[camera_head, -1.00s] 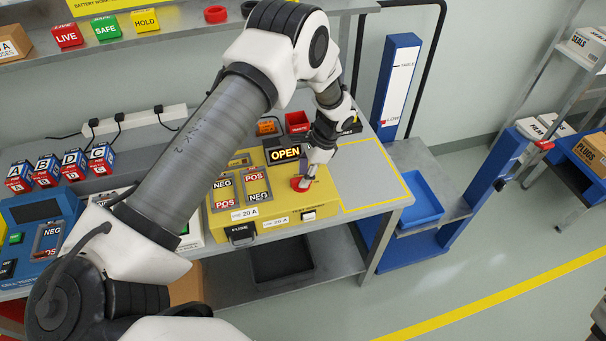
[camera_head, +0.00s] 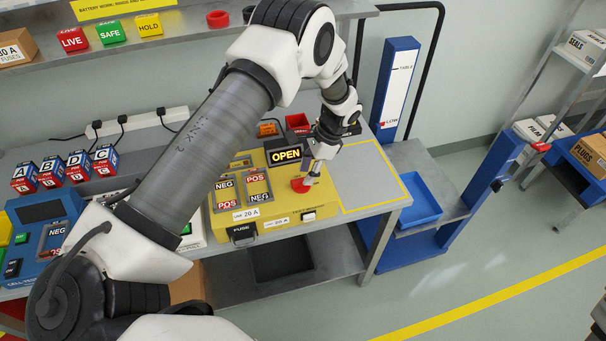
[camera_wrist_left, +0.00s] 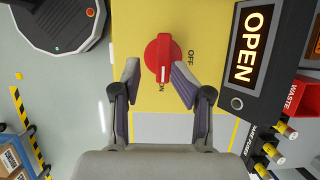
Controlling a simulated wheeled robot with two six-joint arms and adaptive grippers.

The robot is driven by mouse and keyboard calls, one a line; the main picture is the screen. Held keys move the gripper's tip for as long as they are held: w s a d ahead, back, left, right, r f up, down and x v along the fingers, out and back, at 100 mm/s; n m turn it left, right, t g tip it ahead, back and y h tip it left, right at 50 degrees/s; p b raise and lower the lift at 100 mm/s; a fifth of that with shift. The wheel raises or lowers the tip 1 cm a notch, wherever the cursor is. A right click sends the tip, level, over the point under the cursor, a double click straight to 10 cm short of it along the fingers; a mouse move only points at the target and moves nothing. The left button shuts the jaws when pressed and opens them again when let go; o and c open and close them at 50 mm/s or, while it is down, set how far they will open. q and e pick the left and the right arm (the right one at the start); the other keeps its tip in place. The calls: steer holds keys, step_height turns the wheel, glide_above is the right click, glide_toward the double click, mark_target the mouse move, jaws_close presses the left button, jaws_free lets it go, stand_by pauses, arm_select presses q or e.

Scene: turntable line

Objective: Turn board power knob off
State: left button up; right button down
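The yellow board (camera_head: 322,210) stands on the grey bench, with a lit OPEN sign (camera_head: 285,155) on it. The board's red power knob (camera_head: 299,186) is at its right side. In the wrist view the round knob (camera_wrist_left: 160,50) has a white mark pointing down at the ON label (camera_wrist_left: 161,87); the OFF label (camera_wrist_left: 189,58) is to its right. My left gripper (camera_head: 311,180) is at the knob. In the wrist view the left gripper (camera_wrist_left: 156,72) is open, one finger on each side of the knob's lower part; contact cannot be told. My right gripper is not in view.
A black sign housing (camera_wrist_left: 238,101) and a red waste bin (camera_wrist_left: 304,99) stand close to the right finger. A blue tray (camera_head: 431,221) and blue post (camera_head: 395,85) are right of the bench. A grey bench area (camera_head: 365,180) beside the board is clear.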

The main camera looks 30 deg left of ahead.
arm_select(q)
steer(key=shift+p+v, duration=0.65)
steer(key=shift+v, duration=0.9)
steer(key=shift+p+v, duration=0.5)
steer(key=shift+v, duration=0.8)
steer(key=shift+w+a, duration=0.1)
steer(key=v, duration=1.2)
